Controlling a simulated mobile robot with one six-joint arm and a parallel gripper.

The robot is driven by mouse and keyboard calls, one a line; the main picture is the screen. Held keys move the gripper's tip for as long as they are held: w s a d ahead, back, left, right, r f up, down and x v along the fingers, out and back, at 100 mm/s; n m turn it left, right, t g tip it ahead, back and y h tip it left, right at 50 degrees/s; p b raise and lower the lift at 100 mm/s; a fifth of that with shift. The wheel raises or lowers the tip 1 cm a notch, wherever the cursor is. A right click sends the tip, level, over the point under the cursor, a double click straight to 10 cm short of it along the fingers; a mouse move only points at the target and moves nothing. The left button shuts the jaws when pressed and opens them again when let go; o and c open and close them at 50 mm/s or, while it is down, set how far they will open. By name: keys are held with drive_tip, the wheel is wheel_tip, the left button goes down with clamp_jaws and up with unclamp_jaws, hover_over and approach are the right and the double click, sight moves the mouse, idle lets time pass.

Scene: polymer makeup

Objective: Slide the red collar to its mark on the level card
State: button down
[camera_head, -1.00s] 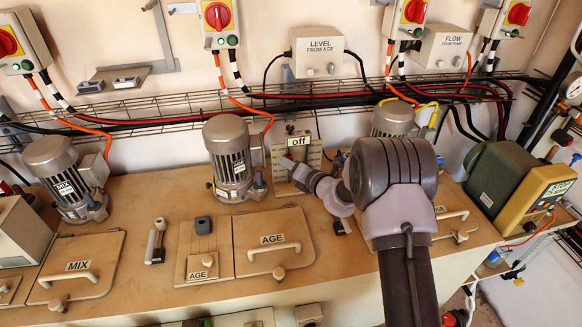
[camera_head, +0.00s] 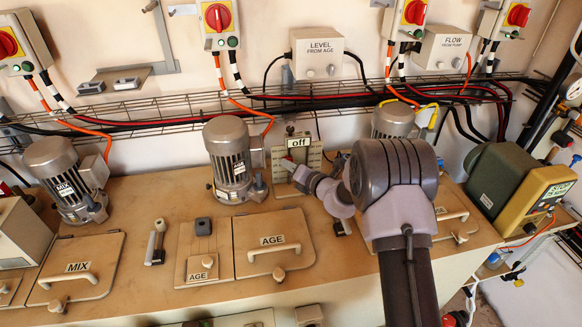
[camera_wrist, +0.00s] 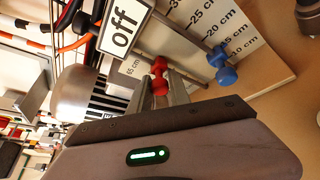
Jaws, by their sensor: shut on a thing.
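The red collar (camera_wrist: 160,65) is on a thin rod in front of the pale level card (camera_wrist: 270,62) in the wrist view. My gripper (camera_wrist: 163,77) is shut on the red collar, with one finger at each side of it. A blue collar (camera_wrist: 222,66) is on another rod to the right, near the low centimetre marks. The card's marks by the red collar are partly covered by the "off" sign and my fingers, so I cannot tell its exact reading. In the head view the card (camera_head: 314,157) stands upright behind my gripper (camera_head: 288,166).
A white "off" sign (camera_wrist: 124,28) hangs close to the red collar's rod; it also shows in the head view (camera_head: 299,142). A grey motor (camera_head: 231,160) stands just left of the card.

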sight(283, 168)
idle(0.8)
wheel_tip(283, 168, down, 3)
drive_tip(key=shift+f+b, duration=0.15)
drive_tip(key=shift+b, duration=0.6)
drive_tip(key=c, duration=1.3)
unclamp_jaws()
drive_tip(key=shift+o, duration=0.2)
drive_tip(key=p+v, duration=0.4)
drive_tip(key=v, duration=1.3)
drive_tip(key=shift+s+d, duration=0.2)
